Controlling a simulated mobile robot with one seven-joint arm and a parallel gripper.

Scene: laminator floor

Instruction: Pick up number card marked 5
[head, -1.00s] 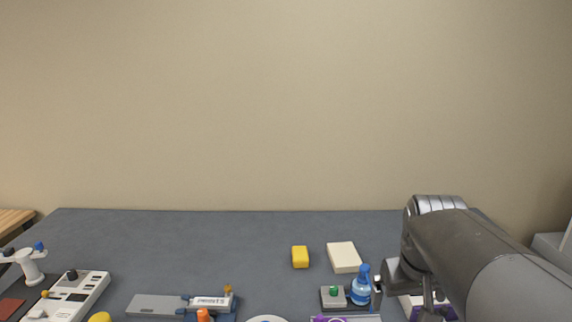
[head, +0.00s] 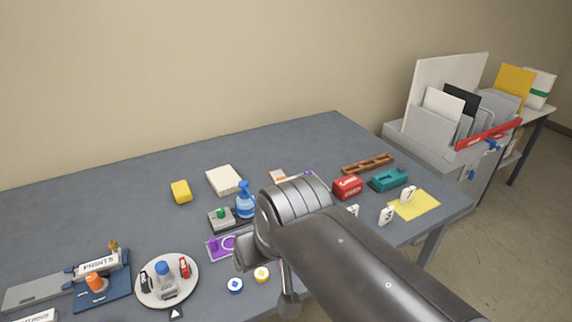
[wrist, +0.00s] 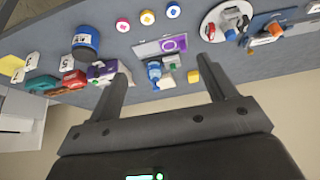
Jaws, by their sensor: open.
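Several small white number cards stand at the right of the table. In the head view one card (head: 386,215) stands beside a yellow sheet (head: 425,206), another card (head: 408,195) stands at the sheet, and a third card (head: 352,210) is partly hidden by my arm. The wrist view shows white cards at upper left, one (wrist: 80,40) at a blue round container (wrist: 90,47) and another (wrist: 32,60) nearer the yellow sheet. My gripper (wrist: 163,64) is open and empty, apart from the cards.
A red box (head: 347,187), a teal tool (head: 390,179) and a brown rack (head: 367,164) stand behind the cards. A blue bottle (head: 245,200) and a white round tray (head: 192,290) are left of my arm. The table's back left is clear.

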